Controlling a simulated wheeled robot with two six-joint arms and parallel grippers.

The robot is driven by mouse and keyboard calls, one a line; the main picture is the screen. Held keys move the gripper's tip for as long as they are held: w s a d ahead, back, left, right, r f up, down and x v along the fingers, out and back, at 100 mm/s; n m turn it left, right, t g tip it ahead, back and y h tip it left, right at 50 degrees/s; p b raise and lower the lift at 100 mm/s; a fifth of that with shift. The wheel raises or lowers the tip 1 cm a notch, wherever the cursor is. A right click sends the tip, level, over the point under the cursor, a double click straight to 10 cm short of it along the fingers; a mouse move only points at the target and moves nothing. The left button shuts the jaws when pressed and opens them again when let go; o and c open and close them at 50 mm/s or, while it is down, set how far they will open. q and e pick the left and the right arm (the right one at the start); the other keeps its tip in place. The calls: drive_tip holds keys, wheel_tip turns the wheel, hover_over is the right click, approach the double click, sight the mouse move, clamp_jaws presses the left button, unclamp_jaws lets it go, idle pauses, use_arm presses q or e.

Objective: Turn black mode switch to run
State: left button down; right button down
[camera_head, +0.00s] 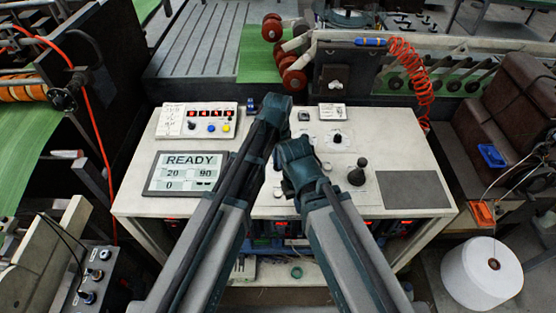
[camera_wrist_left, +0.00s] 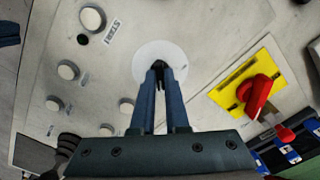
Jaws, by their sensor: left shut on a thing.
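In the left wrist view, my left gripper (camera_wrist_left: 159,70) points down at the panel with its two blue fingers close together. They are shut on a small dark thing, which looks like the black mode switch (camera_wrist_left: 160,82), over a round white disc (camera_wrist_left: 146,58). The fingers cover most of the switch, so its pointer direction cannot be read. In the head view, my left gripper (camera_head: 275,108) reaches the middle of the white console; its own arm hides the switch there. My right gripper (camera_head: 294,158) is beside it, nearer me, with its fingertips hidden.
The white console (camera_head: 395,135) carries a READY display (camera_head: 186,173), a button box (camera_head: 197,121), a black joystick (camera_head: 357,172) and small black knobs (camera_head: 337,138). In the wrist view, a red handle (camera_wrist_left: 258,95) sits on a yellow plate (camera_wrist_left: 228,97). A white spool (camera_head: 480,275) stands right.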

idle(0.5)
use_arm(q)
drive_tip(key=c, duration=0.9)
unclamp_jaws()
drive_tip(key=shift+r, duration=0.15)
use_arm(e)
drive_tip(key=shift+r, duration=0.2)
use_arm(q)
wheel_tip(320, 180, up, 14)
drive_tip(key=p, duration=1.3)
drive_tip(key=shift+f+p, duration=0.25)
drive_tip(key=shift+p, duration=0.15)
use_arm(e)
wheel_tip(320, 180, up, 13)
drive_tip(key=shift+r, duration=0.2)
